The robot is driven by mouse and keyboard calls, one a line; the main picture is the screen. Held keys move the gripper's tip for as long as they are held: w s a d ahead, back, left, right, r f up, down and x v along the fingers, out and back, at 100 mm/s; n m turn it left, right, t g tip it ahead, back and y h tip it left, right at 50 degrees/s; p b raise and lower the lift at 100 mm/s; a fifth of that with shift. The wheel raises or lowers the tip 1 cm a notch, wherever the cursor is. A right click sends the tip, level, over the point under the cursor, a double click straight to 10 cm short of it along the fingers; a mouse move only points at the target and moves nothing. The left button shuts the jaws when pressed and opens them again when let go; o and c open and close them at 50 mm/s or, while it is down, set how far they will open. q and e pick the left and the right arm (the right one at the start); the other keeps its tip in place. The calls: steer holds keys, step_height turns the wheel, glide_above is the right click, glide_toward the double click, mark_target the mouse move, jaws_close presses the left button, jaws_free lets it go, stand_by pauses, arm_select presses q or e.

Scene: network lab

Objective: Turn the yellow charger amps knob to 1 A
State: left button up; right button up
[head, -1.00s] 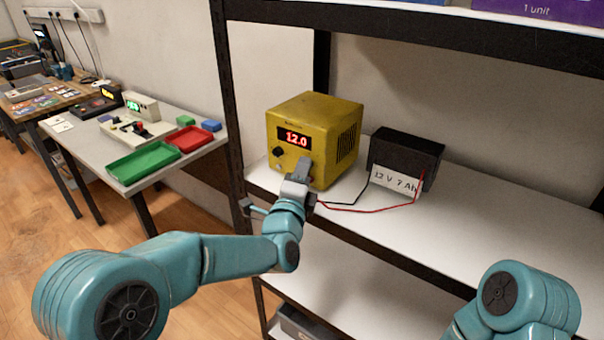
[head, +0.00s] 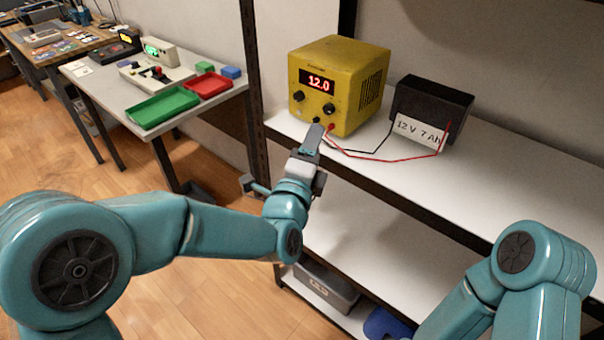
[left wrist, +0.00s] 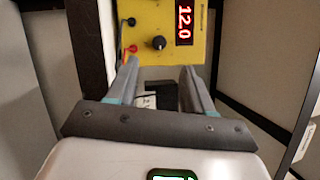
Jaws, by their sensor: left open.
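The yellow charger (head: 350,62) stands on the white shelf, its red display showing 12.0. Its front has a left black knob (head: 303,97) and a right black knob (head: 328,109); their labels and settings are too small to read. My left gripper (head: 312,132) is in front of and below the charger's front, apart from both knobs. In the left wrist view the open, empty jaws (left wrist: 161,76) point at the charger panel (left wrist: 150,12), with one knob (left wrist: 159,43) just beyond the gap between the fingertips. My right gripper is out of view.
Red and black leads run from sockets under the knobs to a black battery (head: 432,108) labelled 12 V 7 Ah. A dark shelf post (head: 254,90) stands left of the charger. A side table with a green tray (head: 162,106) is further left.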

arm_select(q)
steer(key=v, duration=0.7)
steer(key=shift+s+b, duration=0.3)
steer(key=shift+b, duration=0.05)
